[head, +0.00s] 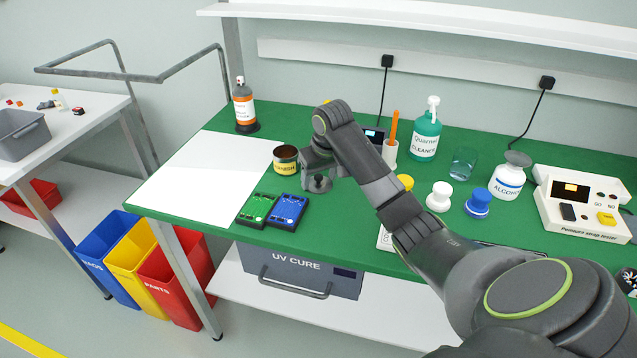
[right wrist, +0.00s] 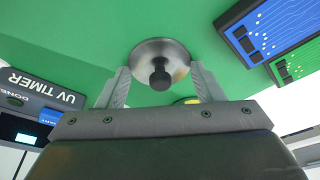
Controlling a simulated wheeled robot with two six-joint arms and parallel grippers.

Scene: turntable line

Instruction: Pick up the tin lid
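The tin lid (right wrist: 148,52) is a round, shiny metal disc with a black knob, lying on the green mat. In the head view the lid (head: 317,186) is partly covered by my right gripper (head: 317,172). In the right wrist view my right gripper (right wrist: 160,76) is open, with one finger on each side of the lid's near part. I cannot tell whether the fingers touch the rim. The open varnish tin (head: 286,162) stands just left of the gripper, dark inside. My left gripper is not in view.
A blue device (head: 288,208) and a green device (head: 256,207) lie in front of the tin. A white sheet (head: 195,172) covers the left of the bench. A UV timer (right wrist: 38,101), a cup with an orange-handled tool, and several bottles stand behind and right.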

